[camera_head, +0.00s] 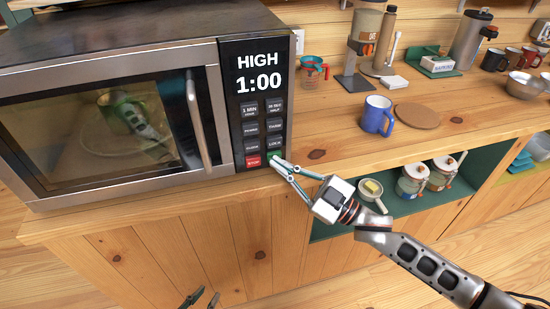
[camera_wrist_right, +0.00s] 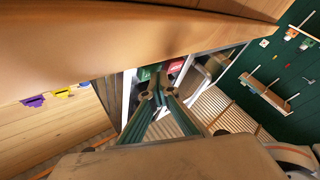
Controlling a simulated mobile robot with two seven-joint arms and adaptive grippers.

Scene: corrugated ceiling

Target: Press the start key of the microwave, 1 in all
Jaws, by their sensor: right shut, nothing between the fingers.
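The microwave (camera_head: 120,186) stands on the wooden counter with its door shut; its display (camera_head: 259,74) reads HIGH 1:00. The green start key (camera_head: 273,158) is at the bottom right of its key panel, beside the red stop key (camera_head: 253,161). My right gripper (camera_head: 277,162) is shut and empty, its tips at the green key and partly covering it. In the right wrist view the shut fingertips (camera_wrist_right: 156,88) lie close to the green key (camera_wrist_right: 143,74); whether they touch it I cannot tell. My left gripper (camera_head: 203,299) shows only its parted fingertips at the bottom edge.
A blue mug (camera_head: 377,115) and a round cork mat (camera_head: 417,115) are on the counter right of the microwave. Below, an open shelf holds a small pan (camera_head: 372,190) and white jars (camera_head: 412,181). The counter's front edge (camera_head: 140,209) runs under the microwave.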

